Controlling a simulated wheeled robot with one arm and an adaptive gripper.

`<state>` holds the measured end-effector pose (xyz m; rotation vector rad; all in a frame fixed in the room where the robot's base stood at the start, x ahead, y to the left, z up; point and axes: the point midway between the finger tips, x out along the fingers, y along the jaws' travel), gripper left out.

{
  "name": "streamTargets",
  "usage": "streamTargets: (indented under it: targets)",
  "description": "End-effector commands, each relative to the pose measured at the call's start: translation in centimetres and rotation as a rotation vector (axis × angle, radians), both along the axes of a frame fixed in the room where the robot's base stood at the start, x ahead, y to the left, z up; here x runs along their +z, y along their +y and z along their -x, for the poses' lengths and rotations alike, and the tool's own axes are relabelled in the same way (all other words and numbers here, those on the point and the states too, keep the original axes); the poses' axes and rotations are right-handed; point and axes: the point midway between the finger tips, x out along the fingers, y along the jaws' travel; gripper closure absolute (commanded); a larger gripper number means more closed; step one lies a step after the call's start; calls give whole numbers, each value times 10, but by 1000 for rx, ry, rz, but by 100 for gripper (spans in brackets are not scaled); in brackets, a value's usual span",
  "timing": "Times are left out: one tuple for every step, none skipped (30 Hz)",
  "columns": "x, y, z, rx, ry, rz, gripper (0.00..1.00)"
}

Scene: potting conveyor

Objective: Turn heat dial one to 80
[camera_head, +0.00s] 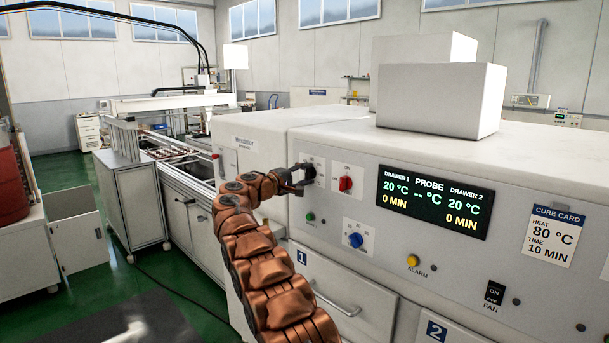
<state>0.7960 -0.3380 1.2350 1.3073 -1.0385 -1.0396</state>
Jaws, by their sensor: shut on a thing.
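The white oven's front panel (389,271) faces me. My gripper (302,177) is at the panel's upper left, shut on a dial there. The dial's pale label plate (317,161) shows around the fingers; the knob itself is mostly hidden, and its scale is too small to read. I take this to be heat dial one. The display (432,201) reads 20 °C and 0 MIN for both drawer 1 and drawer 2, with dashes for the probe. The cure card (553,236) reads heat 80 °C, time 10 min.
A red dial (345,183) sits close right of my gripper. A blue dial (355,240) and a green button (310,217) are below. An amber alarm lamp (412,261) and a fan switch (494,293) are further right. Drawer 1's handle (337,300) sticks out below.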

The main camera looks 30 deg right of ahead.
Motion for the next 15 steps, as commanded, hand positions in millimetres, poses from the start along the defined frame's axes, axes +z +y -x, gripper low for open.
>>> streamTargets:
  targets:
    - [-1,0,0,0,1,-2,91]
    - [-2,0,0,0,1,-2,91]
    - [-1,0,0,0,0,-2,91]
    - [-1,0,0,0,0,-2,91]
    - [-1,0,0,0,0,-2,91]
    - [-1,0,0,0,0,-2,91]
    - [-1,0,0,0,0,-2,53]
    - [-1,0,0,0,0,-2,50]
    - [-1,0,0,0,0,-2,46]
    - [-1,0,0,0,0,-1,43]
    - [-1,0,0,0,-1,-1,40]
    - [-1,0,0,0,-1,-1,36]
    - [-1,0,0,0,-1,-1,33]
    - [-1,0,0,0,-1,-1,31]
    - [-1,0,0,0,-1,-1,31]
